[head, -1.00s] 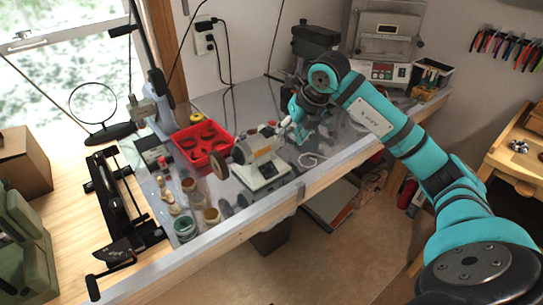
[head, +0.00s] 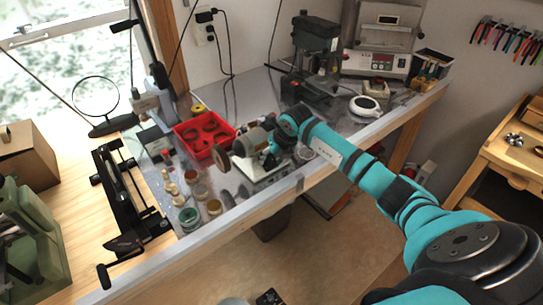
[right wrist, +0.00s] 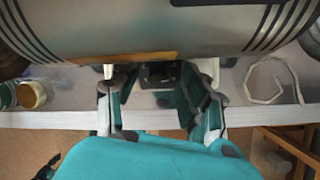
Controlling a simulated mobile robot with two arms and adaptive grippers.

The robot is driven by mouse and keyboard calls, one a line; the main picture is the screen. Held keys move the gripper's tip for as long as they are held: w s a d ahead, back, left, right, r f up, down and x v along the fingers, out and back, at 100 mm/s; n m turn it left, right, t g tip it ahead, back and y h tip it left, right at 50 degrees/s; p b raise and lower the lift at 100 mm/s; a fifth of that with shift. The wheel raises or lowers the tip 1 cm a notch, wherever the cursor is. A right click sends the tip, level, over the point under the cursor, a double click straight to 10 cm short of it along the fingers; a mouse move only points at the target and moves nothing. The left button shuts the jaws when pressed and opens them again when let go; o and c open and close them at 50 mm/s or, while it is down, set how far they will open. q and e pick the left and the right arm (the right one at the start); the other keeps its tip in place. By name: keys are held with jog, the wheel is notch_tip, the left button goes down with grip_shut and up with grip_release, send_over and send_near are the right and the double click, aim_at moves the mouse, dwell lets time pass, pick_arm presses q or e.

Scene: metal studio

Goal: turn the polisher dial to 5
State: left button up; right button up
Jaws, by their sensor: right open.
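The polisher is a bench motor (head: 249,141) with a brown wheel (head: 220,158) on its left end and a pale base (head: 257,176), on the metal-topped bench. My right gripper (head: 272,150) is at the polisher's right side, partly covering it. In the right wrist view, the polisher's grey cylindrical body (right wrist: 160,32) fills the top. The open fingers of my right gripper (right wrist: 158,92) point at the area just below it, with a small dark part (right wrist: 158,73) between them. I cannot tell whether it is the dial; no dial marking is readable. My left gripper is not in view.
A red tray (head: 205,134) and several small jars (head: 188,215) stand left of the polisher. A drill press (head: 314,60) and a white round device (head: 365,106) are behind, to the right. A pale cord (right wrist: 272,85) lies right of my fingers.

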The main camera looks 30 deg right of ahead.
grip_shut()
dwell(0.3)
jog(key=shift+m, duration=0.3)
jog(key=shift+d+f+m+b, duration=0.1)
jog(key=shift+m+b, duration=0.3)
jog(key=shift+m, duration=0.8)
jog(key=shift+m+y, duration=0.3)
jog(key=shift+m, duration=1.9)
jog(key=shift+d, duration=0.1)
